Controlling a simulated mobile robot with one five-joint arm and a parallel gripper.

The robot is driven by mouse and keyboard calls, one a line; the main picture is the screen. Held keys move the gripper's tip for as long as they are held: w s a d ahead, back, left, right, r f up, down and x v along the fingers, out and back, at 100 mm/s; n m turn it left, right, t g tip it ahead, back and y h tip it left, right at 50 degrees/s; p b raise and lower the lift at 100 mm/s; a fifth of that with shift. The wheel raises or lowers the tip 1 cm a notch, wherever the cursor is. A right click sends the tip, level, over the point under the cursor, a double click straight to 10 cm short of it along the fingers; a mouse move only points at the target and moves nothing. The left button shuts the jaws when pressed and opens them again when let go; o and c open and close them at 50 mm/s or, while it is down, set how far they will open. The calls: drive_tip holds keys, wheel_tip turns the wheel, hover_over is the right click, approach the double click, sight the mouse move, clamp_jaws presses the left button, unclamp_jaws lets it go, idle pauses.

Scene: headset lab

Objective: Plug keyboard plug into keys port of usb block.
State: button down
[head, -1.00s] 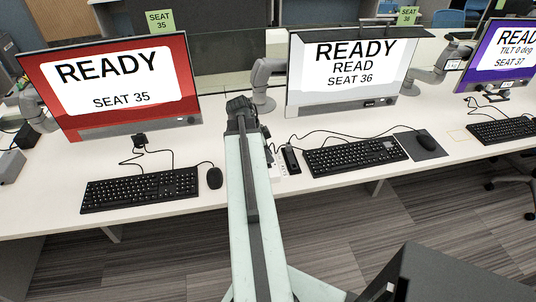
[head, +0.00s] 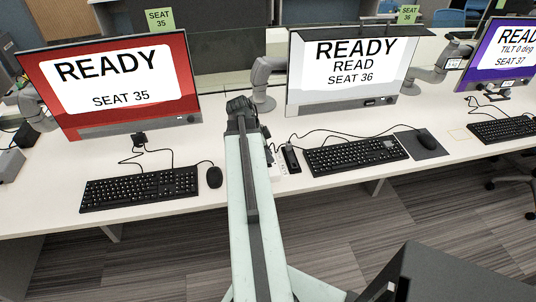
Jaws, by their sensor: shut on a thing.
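The black keyboard (head: 355,155) of seat 36 lies on the white desk below the grey-framed screen. Its thin cable curves left behind the keyboard toward my arm. A small black block (head: 291,158) lies left of the keyboard, with a white labelled piece (head: 282,169) beside it. I cannot tell which of these is the USB block, and the keys port is too small to make out. My raised arm covers the desk left of them. My gripper's jaws are hidden behind it, and so is any plug in them.
A second keyboard (head: 140,189) and mouse (head: 214,177) lie at seat 35, left of my arm. A mouse (head: 425,142) on a dark pad (head: 420,146) is right of the seat 36 keyboard. The seat 36 monitor (head: 347,72) stands behind. The desk's front strip is clear.

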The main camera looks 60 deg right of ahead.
drive_tip(key=shift+f+b, duration=0.75)
drive_tip(key=shift+f, duration=0.1)
drive_tip(key=c, duration=1.1)
unclamp_jaws()
drive_tip(key=shift+c, duration=0.2)
drive_tip(key=shift+r, duration=0.1)
drive_tip(key=p+v, duration=0.7)
drive_tip(key=shift+r, duration=0.35)
drive_tip(key=shift+w+a, duration=0.1)
drive_tip(key=shift+w, duration=0.05)
drive_tip(key=shift+w, duration=0.1)
